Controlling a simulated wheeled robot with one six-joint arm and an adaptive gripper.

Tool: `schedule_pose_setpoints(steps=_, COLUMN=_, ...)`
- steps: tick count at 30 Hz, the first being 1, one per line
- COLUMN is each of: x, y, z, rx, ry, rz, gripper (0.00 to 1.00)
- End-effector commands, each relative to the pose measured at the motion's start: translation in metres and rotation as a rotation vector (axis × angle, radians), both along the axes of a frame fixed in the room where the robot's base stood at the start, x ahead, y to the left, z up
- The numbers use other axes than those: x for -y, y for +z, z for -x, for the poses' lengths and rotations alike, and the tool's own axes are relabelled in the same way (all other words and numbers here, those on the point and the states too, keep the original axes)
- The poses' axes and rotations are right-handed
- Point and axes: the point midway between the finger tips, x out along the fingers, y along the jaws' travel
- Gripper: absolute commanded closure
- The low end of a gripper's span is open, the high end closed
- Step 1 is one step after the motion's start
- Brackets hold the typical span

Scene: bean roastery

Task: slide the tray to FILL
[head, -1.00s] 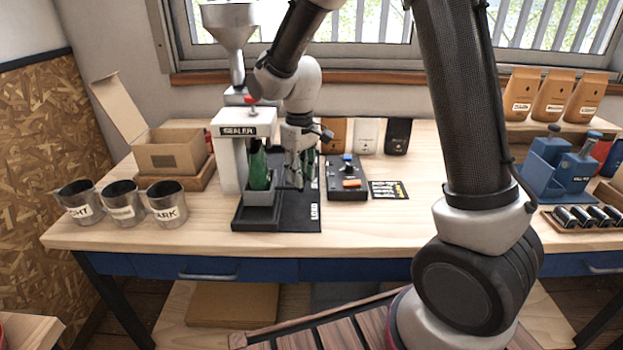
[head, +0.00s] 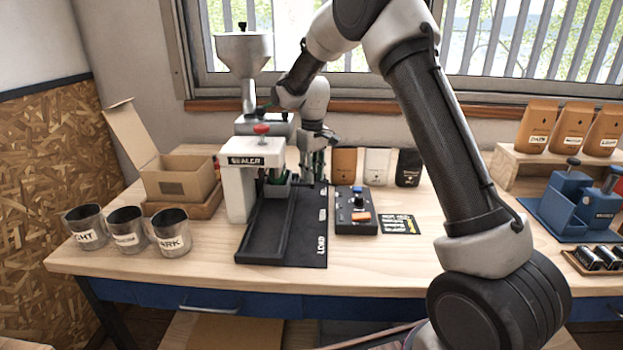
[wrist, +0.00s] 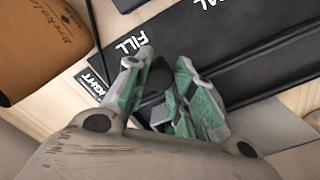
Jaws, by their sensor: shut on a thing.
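The tray (head: 277,190) is a small grey open box on the black rail (head: 283,235), toward its far end beside the sealer (head: 252,180). A green pouch in it is mostly hidden by the sealer. My gripper (head: 314,170) is at the rail's far right side, beside the tray. In the wrist view its green-padded fingers (wrist: 160,85) are closed around a dark knob (wrist: 159,73), apparently the tray's handle. The FILL label (wrist: 131,44) lies right by the fingers. The LOAD label (head: 322,250) marks the near end.
The hopper (head: 243,50) stands behind the sealer. A control box (head: 356,215) with an orange switch sits right of the rail, with several pouches behind it. Metal cups (head: 127,230) and an open carton (head: 178,180) stand left. The near rail is empty.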

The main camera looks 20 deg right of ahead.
Motion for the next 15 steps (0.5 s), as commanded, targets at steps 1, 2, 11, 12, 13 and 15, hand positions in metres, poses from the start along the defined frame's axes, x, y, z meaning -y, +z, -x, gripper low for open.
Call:
schedule_pose_setpoints(steps=1, x=0.002, y=0.000, z=-0.006, rx=0.002, ry=0.000, rz=0.000, gripper=1.00)
schedule_pose_setpoints(steps=2, x=0.002, y=0.000, z=-0.008, rx=0.002, ry=0.000, rz=0.000, gripper=1.00)
schedule_pose_setpoints(steps=11, x=0.008, y=0.000, z=-0.025, rx=0.002, ry=0.000, rz=0.000, gripper=1.00)
schedule_pose_setpoints(steps=12, x=0.008, y=0.000, z=-0.026, rx=0.001, ry=0.000, rz=0.000, gripper=1.00)
schedule_pose_setpoints(steps=13, x=0.009, y=0.000, z=-0.026, rx=0.002, ry=0.000, rz=0.000, gripper=1.00)
schedule_pose_setpoints(steps=15, x=0.009, y=0.001, z=-0.027, rx=0.003, ry=0.000, rz=0.001, gripper=1.00)
